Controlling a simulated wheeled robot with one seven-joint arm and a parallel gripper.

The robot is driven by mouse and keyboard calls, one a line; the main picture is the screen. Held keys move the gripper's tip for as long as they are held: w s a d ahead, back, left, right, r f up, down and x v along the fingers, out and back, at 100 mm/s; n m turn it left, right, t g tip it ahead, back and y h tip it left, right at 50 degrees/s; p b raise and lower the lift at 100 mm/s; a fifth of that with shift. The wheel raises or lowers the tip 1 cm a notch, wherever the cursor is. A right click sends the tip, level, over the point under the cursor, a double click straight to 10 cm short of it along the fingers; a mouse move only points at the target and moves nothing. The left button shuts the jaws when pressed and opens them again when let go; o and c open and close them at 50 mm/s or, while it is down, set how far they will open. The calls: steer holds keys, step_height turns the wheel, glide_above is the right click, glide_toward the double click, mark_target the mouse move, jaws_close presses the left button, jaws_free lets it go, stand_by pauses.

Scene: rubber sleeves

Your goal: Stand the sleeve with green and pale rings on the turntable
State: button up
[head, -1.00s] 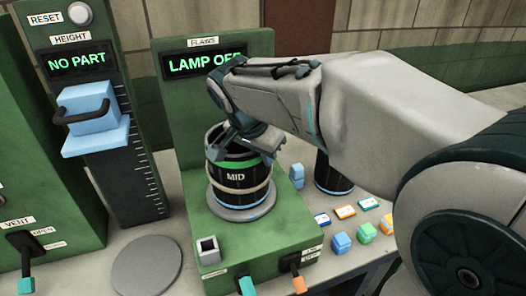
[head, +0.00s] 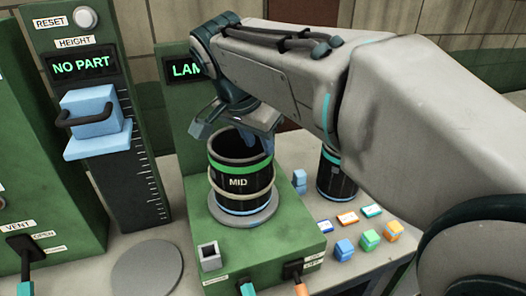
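The dark sleeve with a green ring and a pale ring (head: 240,182), marked MID, stands upright on the round grey turntable (head: 268,212) of the green flaws station. Its open top faces up, and a thin blue line shows near its bottom. My gripper (head: 238,132) is just above the sleeve's top, its fingers spread wide with nothing between them. One finger is left of the rim; the other overlaps the rim's far right in this view, so I cannot tell whether it touches.
Another dark sleeve (head: 338,178) stands behind right, partly hidden by my arm. Small coloured blocks (head: 369,240) and tags lie on the bench at right. The height gauge (head: 95,120) reads NO PART. A bare grey disc (head: 146,268) lies front left. My arm covers part of the lamp display (head: 184,70).

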steer(key=d+v, duration=0.1)
steer(key=v, duration=0.3)
steer(key=s+d+f+n+y, duration=0.1)
steer(key=s+d+f+n, duration=0.3)
steer(key=f, duration=0.6)
steer(key=s+d+f+n+y, duration=0.1)
steer(key=s+d+f+n, duration=0.2)
steer(key=s+d+f, duration=0.5)
steer(key=shift+d+f+n+g+y, duration=0.4)
steer(key=shift+f, duration=0.6)
steer(key=shift+s, duration=0.1)
